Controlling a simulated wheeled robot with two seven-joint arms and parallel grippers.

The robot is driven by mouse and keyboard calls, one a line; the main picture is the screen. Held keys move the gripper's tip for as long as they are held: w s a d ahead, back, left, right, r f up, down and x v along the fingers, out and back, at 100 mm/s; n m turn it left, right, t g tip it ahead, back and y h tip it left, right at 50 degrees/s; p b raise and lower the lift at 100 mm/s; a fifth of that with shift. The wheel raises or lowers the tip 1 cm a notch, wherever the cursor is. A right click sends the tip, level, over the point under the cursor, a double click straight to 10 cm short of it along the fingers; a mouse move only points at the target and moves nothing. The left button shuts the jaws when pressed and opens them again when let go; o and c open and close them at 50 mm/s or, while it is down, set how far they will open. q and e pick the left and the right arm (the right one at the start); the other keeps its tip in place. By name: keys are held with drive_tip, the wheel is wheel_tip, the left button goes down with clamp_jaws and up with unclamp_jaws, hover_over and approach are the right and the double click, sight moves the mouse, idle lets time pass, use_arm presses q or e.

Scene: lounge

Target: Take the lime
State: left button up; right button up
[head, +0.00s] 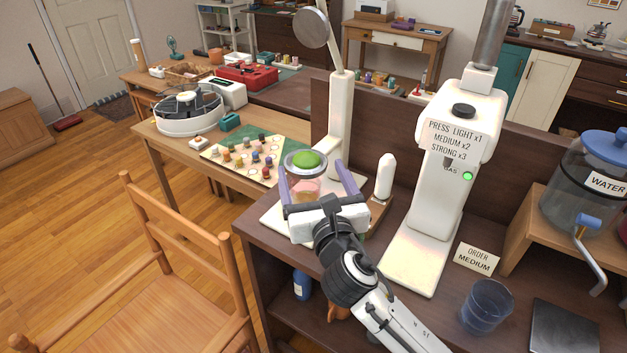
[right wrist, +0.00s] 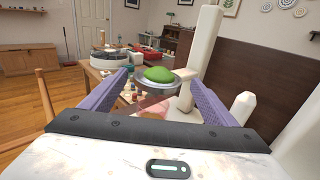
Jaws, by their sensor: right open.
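The lime (head: 306,159) is a bright green rounded piece resting in a shallow round metal cup of the white press on the dark counter. It also shows in the right wrist view (right wrist: 158,73), straight ahead between the fingers. My right gripper (head: 311,172) is open, its two purple fingers pointing toward the cup, one on each side of it. In the right wrist view the fingers (right wrist: 160,85) stand wide apart with nothing held. A pinkish glass (head: 306,188) shows below the cup. My left gripper is not in view.
The white press column (head: 340,130) rises just behind the lime, with a raised lever. A white gas dispenser (head: 455,150) stands to the right. An empty glass (head: 486,305) and a water jar (head: 590,180) are further right. A wooden chair (head: 165,250) stands at left.

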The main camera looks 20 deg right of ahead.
sight(309, 164)
drive_tip(key=shift+w+d+f+b, duration=0.1)
drive_tip(key=shift+w+b, duration=0.2)
drive_tip(key=shift+w, duration=0.7)
drive_tip(key=shift+w+d+p, duration=0.2)
drive_tip(key=shift+w+p, duration=0.1)
drive_tip(key=shift+w, duration=1.7)
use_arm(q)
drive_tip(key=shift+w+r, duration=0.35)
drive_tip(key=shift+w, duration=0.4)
use_arm(e)
drive_tip(key=shift+w, duration=0.15)
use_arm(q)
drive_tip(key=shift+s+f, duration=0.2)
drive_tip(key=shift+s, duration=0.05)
use_arm(e)
drive_tip(key=shift+d, duration=0.1)
drive_tip(key=shift+c, duration=0.4)
drive_tip(key=c, duration=0.6)
drive_tip(key=o, duration=0.8)
